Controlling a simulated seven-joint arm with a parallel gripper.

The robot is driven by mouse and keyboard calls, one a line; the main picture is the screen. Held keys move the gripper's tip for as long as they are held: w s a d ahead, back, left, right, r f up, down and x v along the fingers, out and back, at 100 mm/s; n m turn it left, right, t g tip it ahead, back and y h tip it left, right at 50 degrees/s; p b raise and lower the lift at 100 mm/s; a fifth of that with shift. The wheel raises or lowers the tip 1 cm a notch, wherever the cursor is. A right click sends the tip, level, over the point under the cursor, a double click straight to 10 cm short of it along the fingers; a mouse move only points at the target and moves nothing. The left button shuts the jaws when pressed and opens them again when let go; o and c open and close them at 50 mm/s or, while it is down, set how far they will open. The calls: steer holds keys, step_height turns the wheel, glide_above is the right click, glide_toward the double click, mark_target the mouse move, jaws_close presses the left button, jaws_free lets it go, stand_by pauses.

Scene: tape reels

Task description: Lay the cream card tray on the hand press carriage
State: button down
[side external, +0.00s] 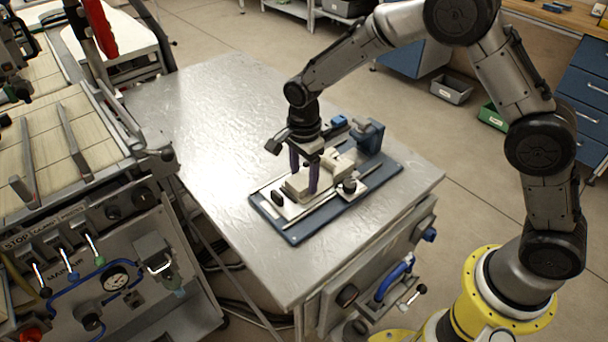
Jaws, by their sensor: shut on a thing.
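The hand press has a blue base plate (297,235) with rails and a blue block at its far right end, and it lies on the metal table. Its pale carriage (286,211) is at the left part of the base. My gripper (303,181) points down over the carriage, with its two purple fingers shut on the small cream card tray (298,187). The tray looks level and is at or just above the carriage; I cannot tell whether they touch. The fingers hide part of the tray.
The metal table (200,120) is clear to the left of and behind the press. A machine with levers and a gauge (117,278) stands at the left. Grey and green bins (452,89) are on the floor behind, near blue drawers (584,105).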

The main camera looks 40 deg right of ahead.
steer(key=shift+f, duration=0.1)
steer(key=shift+c, duration=0.5)
jaws_free()
steer(key=s+d+r+n+t, duration=0.1)
steer(key=s+d+r+n, duration=0.1)
steer(key=r, duration=0.7)
steer(key=s+d+r+n, duration=0.1)
steer(key=s+r, duration=0.2)
steer(key=r, duration=0.6)
steer(key=s+d+r+n+t, duration=0.1)
steer(key=s+d+n+t, duration=0.1)
steer(key=s+d+n, duration=0.2)
steer(key=s+d+r+n+t, duration=0.1)
steer(key=s+d+n, duration=0.3)
steer(key=s+n, duration=0.7)
steer(key=shift+s+d+t, duration=0.2)
steer(key=shift+s+t, duration=0.6)
steer(key=shift+s, duration=3.35)
